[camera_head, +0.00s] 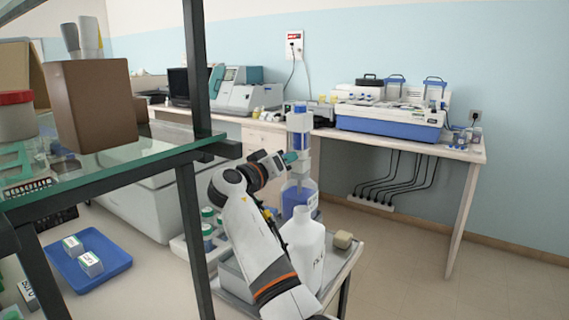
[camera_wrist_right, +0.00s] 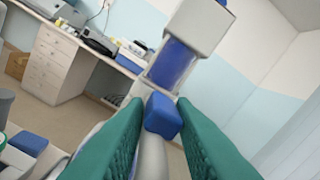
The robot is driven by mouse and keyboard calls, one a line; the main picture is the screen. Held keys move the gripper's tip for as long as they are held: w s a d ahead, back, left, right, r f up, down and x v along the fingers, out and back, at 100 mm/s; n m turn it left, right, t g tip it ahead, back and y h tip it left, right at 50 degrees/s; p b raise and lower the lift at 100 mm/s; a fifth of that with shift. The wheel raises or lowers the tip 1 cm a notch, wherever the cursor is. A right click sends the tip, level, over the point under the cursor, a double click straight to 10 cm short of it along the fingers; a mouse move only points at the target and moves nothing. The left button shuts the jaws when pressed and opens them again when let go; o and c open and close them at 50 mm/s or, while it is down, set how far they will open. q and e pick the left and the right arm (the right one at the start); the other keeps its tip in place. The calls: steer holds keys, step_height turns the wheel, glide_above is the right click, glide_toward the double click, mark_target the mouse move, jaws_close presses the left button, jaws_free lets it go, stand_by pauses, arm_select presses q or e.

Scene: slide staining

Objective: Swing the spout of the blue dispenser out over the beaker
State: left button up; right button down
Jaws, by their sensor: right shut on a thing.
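The blue dispenser (camera_head: 300,124) stands upright on a bottle of blue liquid (camera_head: 299,197) on the small cart. In the right wrist view its white head and blue barrel (camera_wrist_right: 172,64) show tilted at the top. My right gripper (camera_head: 290,159) reaches it from the left, its teal fingers at the dispenser's neck. In the wrist view these fingers are shut on a blue spout end (camera_wrist_right: 163,117), which sits between their tips. Most of the spout is hidden in the head view. I cannot make out the beaker in either view. My left gripper is not in view.
A white bottle (camera_head: 303,247) stands close in front of the dispenser, beside my right arm. A small beige block (camera_head: 343,239) lies on the cart (camera_head: 339,270). A glass shelf (camera_head: 105,160) with a dark post is at the left. Floor to the right is clear.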

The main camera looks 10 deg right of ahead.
steer(key=shift+d+f, duration=0.15)
steer(key=shift+f, duration=0.15)
steer(key=c, duration=1.4)
jaws_free()
steer(key=shift+o, duration=0.7)
steer(key=shift+w+d, duration=0.1)
steer(key=shift+w, duration=0.15)
steer(key=shift+s+r, duration=0.1)
steer(key=shift+r, duration=0.35)
step_height(320, 180, up, 9)
